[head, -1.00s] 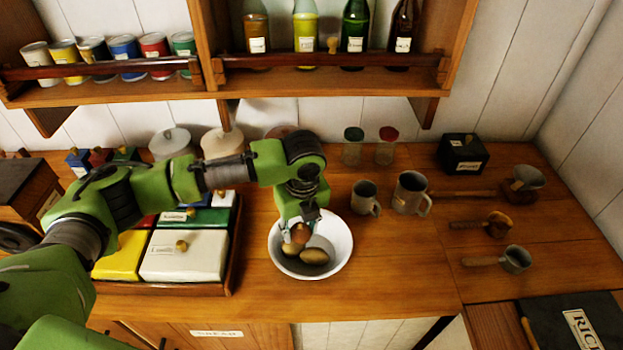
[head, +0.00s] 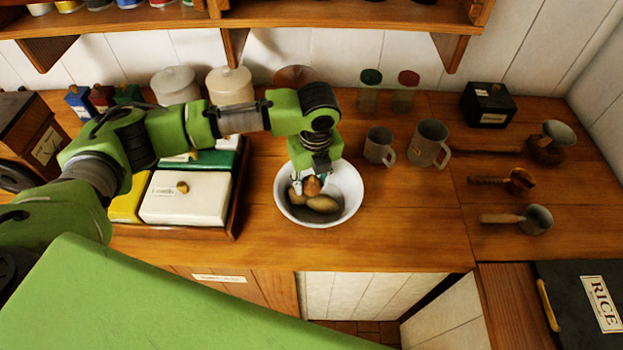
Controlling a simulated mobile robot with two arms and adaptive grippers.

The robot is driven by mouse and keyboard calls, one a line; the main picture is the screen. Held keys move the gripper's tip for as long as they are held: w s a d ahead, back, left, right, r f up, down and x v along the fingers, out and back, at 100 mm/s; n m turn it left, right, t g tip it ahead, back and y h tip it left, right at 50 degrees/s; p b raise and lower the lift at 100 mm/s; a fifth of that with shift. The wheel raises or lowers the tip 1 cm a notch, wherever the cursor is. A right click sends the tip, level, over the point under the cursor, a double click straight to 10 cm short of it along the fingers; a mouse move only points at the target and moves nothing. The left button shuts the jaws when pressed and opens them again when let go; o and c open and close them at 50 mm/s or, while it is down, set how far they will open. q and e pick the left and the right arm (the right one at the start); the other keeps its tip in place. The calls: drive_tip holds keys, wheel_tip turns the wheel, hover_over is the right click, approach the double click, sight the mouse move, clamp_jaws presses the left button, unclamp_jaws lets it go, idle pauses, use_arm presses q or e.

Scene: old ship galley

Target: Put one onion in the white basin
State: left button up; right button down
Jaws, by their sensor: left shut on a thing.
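The white basin (head: 351,211) stands on the wooden counter near its front edge. Inside it lie several brown, rounded vegetables. A long tan one (head: 322,204) lies at the front, and another brown one (head: 296,196) is partly hidden at the left. My left gripper (head: 311,180) reaches down into the basin from above. It is shut on an orange-brown onion (head: 312,187), which is inside the rim, close above or touching the others; I cannot tell which. My right gripper is not in view.
Two grey mugs (head: 379,147) (head: 429,144) stand right of the basin. A box with lidded compartments (head: 184,198) is at its left. Jars with green and red lids (head: 369,92) stand behind. Ladles (head: 536,219) lie at the right.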

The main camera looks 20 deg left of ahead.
sight(314, 182)
use_arm(q)
drive_tip(key=shift+s+r, duration=0.15)
drive_tip(key=shift+s, duration=0.05)
drive_tip(key=o, duration=1.2)
drive_tip(key=shift+o, duration=0.2)
drive_tip(key=shift+w, duration=0.2)
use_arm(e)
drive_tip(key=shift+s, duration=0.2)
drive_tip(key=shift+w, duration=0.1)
use_arm(q)
wheel_tip(314, 182, up, 12)
drive_tip(key=s, duration=0.1)
drive_tip(key=shift+d, duration=0.45)
drive_tip(key=shift+s+f, duration=0.1)
drive_tip(key=shift+f, duration=0.1)
